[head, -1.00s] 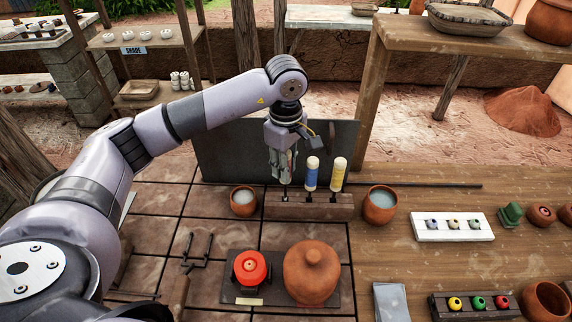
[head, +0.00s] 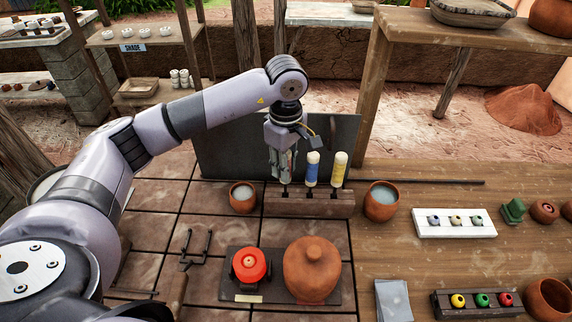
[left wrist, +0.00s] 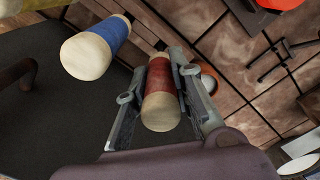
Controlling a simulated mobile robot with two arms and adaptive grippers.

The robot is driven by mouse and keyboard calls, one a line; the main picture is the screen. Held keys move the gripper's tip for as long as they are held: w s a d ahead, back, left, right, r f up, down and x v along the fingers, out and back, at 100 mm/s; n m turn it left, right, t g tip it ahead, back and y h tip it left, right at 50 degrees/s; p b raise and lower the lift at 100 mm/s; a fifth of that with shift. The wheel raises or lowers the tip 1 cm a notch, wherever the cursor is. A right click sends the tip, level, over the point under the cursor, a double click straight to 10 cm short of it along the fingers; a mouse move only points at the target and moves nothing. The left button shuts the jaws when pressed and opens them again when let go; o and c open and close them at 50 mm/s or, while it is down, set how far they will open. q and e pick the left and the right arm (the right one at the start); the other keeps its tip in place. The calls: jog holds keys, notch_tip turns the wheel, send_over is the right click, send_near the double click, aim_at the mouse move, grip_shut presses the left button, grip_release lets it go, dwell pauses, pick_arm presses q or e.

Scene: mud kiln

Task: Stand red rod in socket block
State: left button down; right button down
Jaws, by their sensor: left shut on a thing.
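My left gripper (head: 284,178) points down over the left end of the brown socket block (head: 325,208) in the head view. It is shut on the red rod (left wrist: 160,95), which shows between the fingers in the left wrist view, with a red band and pale end. In the head view the fingers mostly hide this rod. Its lower end is at the block's left socket; I cannot tell how deep it sits. The blue rod (head: 312,170) and yellow rod (head: 339,172) stand upright in the block to the right. My right gripper is not in view.
Clay cups of pale liquid stand left (head: 243,200) and right (head: 381,204) of the block. A dark upright panel (head: 225,150) stands behind it. In front are a red pot (head: 249,265) and a lidded clay jar (head: 312,270).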

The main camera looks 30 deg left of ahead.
pick_arm(q)
jog(key=c, duration=1.3)
grip_release()
notch_tip(320, 180, up, 12)
jog(key=shift+f, duration=0.15)
